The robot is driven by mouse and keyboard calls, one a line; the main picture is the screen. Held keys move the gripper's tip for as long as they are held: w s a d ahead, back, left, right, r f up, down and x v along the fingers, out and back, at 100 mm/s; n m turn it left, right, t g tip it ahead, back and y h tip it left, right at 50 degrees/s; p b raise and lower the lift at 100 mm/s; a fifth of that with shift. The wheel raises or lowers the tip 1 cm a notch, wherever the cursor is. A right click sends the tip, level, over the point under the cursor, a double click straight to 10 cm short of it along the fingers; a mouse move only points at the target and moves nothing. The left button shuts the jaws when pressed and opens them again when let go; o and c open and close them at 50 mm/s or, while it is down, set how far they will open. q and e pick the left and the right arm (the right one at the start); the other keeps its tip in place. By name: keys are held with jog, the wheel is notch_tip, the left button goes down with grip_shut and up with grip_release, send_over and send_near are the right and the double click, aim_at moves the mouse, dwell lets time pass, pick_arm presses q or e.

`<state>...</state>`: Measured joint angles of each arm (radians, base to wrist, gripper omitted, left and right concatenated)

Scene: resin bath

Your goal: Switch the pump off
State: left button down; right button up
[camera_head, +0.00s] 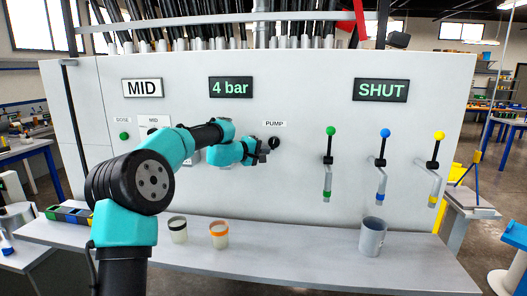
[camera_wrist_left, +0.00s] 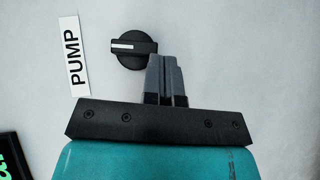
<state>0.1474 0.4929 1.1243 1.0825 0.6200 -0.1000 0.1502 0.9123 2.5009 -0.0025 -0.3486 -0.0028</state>
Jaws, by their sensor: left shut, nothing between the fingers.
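The pump switch (camera_head: 274,143) is a round black knob on the white panel, beneath the PUMP label (camera_head: 275,124). In the left wrist view the knob (camera_wrist_left: 132,48) shows a white pointer bar aimed toward the label (camera_wrist_left: 73,56). My left gripper (camera_head: 264,148) is at the panel, just left of the knob in the head view. In the wrist view its fingers (camera_wrist_left: 166,72) are shut together, empty, and overlap the knob's edge; I cannot tell whether they touch it. My right gripper is not in view.
Displays read MID (camera_head: 142,88), 4 bar (camera_head: 231,87) and SHUT (camera_head: 381,90). Levers with green (camera_head: 331,131), blue (camera_head: 385,133) and yellow (camera_head: 439,136) balls stand right. Two small cups (camera_head: 178,232) (camera_head: 219,238) and a grey cup (camera_head: 372,240) stand on the ledge (camera_head: 300,256).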

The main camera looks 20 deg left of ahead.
pick_arm(q)
jog(key=v, duration=1.7)
jog(key=shift+s, duration=0.2)
